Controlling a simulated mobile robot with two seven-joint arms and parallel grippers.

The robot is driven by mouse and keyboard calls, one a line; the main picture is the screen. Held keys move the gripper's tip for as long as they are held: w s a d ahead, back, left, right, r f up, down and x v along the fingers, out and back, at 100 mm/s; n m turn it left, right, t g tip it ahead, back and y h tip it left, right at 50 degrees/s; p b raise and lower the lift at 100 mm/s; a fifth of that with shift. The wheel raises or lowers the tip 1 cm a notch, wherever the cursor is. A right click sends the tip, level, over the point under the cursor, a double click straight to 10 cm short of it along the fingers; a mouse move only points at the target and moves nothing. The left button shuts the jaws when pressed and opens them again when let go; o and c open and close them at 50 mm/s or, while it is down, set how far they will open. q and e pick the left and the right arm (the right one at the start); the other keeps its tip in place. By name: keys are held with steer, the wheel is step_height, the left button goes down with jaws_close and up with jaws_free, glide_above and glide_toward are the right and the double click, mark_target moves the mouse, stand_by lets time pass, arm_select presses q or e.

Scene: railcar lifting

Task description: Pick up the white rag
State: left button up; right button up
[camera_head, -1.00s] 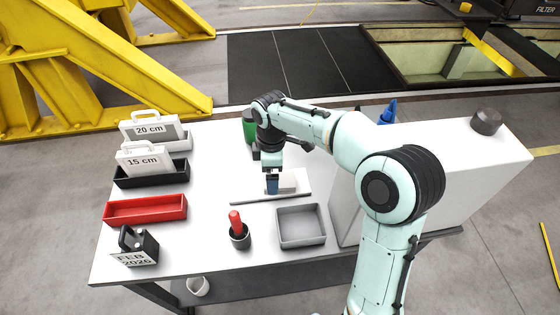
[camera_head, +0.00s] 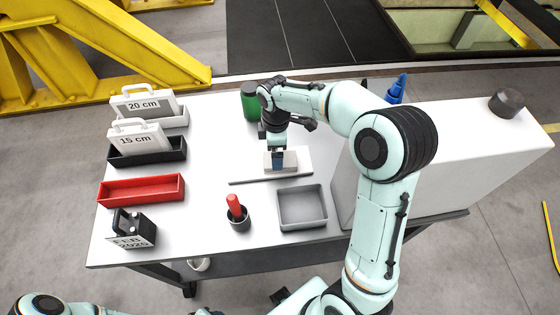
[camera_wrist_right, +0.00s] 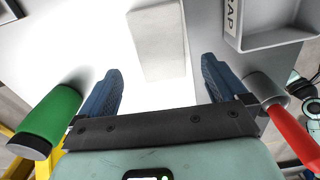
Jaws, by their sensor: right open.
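The white rag (camera_head: 298,156) looks like a small flat pale block on the white table, just behind a thin dark rod (camera_head: 255,181). My right gripper (camera_head: 278,166) hangs over it, blue fingers pointing down and hiding part of it. In the right wrist view the rag (camera_wrist_right: 158,40) lies ahead of and between the spread fingers of my right gripper (camera_wrist_right: 160,72), which is open and empty. I cannot tell the exact height of the fingertips above the rag. Part of my left arm shows at the bottom left, but its gripper is out of view.
A grey tray (camera_head: 302,228), a cup with a red-handled tool (camera_head: 237,214) and a green cylinder (camera_head: 250,104) stand around the rag. A red bin (camera_head: 140,197) and labelled cases are at left. A large white box (camera_head: 450,160) bounds the right side.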

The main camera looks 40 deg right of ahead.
steer(key=f, duration=0.5)
steer(key=shift+s+d, duration=0.1)
steer(key=shift+s, duration=0.15)
steer(key=c, duration=1.1)
arm_select(q)
steer(key=shift+f, duration=0.1)
arm_select(e)
steer(key=shift+c, duration=0.2)
steer(key=shift+r, duration=0.15)
arm_select(q)
steer(key=w+r+p, duration=0.2)
steer(key=r, duration=0.1)
steer(key=shift+w+r, duration=0.1)
steer(key=shift+w, duration=0.25)
arm_select(e)
step_height(320, 180, up, 20)
